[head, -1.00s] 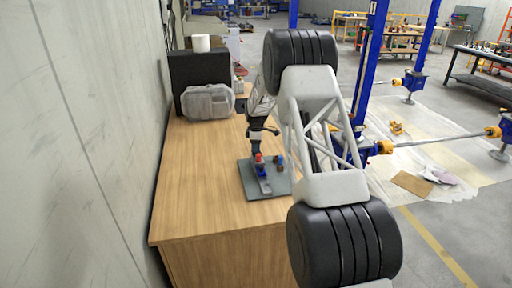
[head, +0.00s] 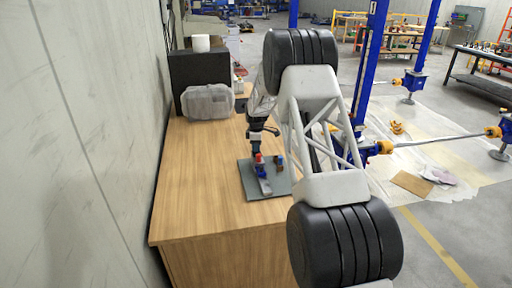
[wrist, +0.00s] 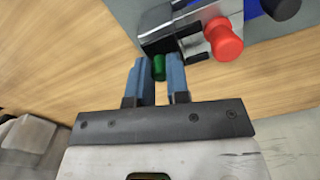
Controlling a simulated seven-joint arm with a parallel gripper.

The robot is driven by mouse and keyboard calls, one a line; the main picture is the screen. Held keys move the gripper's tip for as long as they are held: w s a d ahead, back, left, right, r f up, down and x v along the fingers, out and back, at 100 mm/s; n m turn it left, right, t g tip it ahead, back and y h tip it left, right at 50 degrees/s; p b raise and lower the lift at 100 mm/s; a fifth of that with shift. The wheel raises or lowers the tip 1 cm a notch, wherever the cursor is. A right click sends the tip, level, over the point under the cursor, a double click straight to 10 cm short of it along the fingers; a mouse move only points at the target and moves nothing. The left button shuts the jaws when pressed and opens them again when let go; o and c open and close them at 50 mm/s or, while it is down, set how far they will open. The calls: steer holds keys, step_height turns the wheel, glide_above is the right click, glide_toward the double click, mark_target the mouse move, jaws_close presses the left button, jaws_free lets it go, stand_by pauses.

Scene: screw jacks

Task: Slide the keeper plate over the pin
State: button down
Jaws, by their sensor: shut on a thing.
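My gripper (wrist: 158,82) has its two blue fingers shut on a small green knob (wrist: 158,67). In the wrist view the knob is at the edge of a dark and silver metal fitting (wrist: 180,28). I cannot tell for sure which part of this fitting is the keeper plate, or whether the pin shows. A red knob (wrist: 223,40) stands just right of the fitting, apart from my fingers. In the head view my gripper (head: 256,151) points down over the fixture, close to the red knob (head: 259,158); the green knob is too small to make out there.
The front left of the bench is clear.

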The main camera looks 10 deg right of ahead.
steer(key=shift+s, duration=1.25)
steer(key=c, duration=1.1)
jaws_free()
steer(key=shift+w, duration=0.2)
